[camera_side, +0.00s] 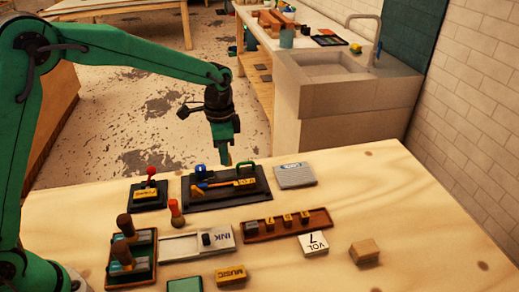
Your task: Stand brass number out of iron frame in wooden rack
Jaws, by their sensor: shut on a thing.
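My gripper (225,158) points down above the back of the black iron frame (262,195). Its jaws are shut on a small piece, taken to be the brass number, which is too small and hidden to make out. Yellow brass-coloured pieces (243,184) lie in the iron frame, beside a blue part and a green handle. The wooden rack (318,223) is a long brown tray in front of the frame and to its right. Several small blocks stand in it in a row, most with yellow faces.
A grey labelled block (295,175) lies right of the frame. A white VOL 7 block (313,243) and a wooden block (364,251) are near the rack. A white INK tray (190,246), a stamp holder (142,270) and a yellow MUSIC block (231,275) lie in front.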

